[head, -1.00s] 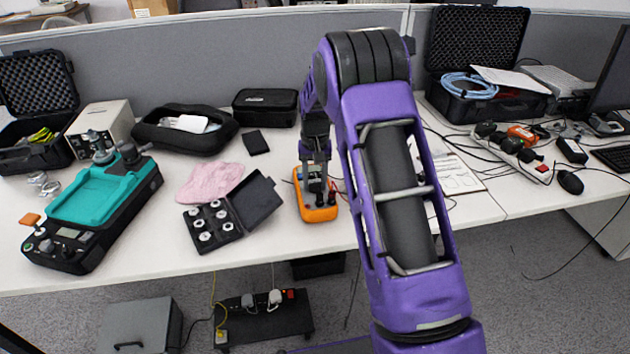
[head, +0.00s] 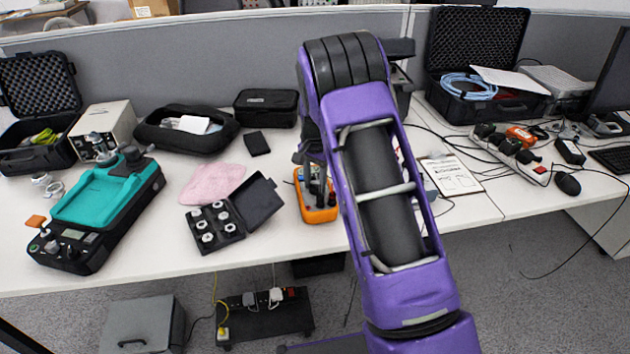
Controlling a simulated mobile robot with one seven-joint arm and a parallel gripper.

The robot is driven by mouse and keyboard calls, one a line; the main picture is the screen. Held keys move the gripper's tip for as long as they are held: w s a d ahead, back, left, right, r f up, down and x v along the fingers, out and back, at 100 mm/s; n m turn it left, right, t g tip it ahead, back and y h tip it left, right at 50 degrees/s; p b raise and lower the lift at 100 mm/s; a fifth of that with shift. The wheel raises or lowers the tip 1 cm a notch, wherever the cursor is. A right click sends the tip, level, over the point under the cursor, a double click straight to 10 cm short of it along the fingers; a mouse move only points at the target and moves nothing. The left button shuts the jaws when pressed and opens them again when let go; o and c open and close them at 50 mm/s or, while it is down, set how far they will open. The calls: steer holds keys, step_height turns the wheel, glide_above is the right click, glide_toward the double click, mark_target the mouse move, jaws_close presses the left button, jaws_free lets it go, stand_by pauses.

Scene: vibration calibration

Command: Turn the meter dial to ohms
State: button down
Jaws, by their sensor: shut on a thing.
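The meter (head: 320,214) is a small orange handheld unit with a dark face. It lies on the white desk near the middle of the head view, just left of my purple arm. My gripper (head: 313,181) is down at the meter's face, shut on the meter dial. The dial itself is hidden by the fingers, so its pointer and setting cannot be read. My arm covers the meter's right side and part of the desk behind it.
Left of the meter is an open black case (head: 262,200) of metal pieces, beside a pink cloth (head: 211,182). A teal-topped device (head: 100,200) stands far left. A clipboard (head: 450,177) and cables lie right of my arm. The desk's front edge is close.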

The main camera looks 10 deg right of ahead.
mark_target(315, 186)
steer(key=shift+w+r+m, duration=0.1)
steer(key=shift+m, duration=0.4)
steer(key=shift+c, duration=2.1)
jaws_free()
step_height(315, 186, up, 17)
steer(key=p, duration=0.2)
steer(key=shift+r, duration=0.15)
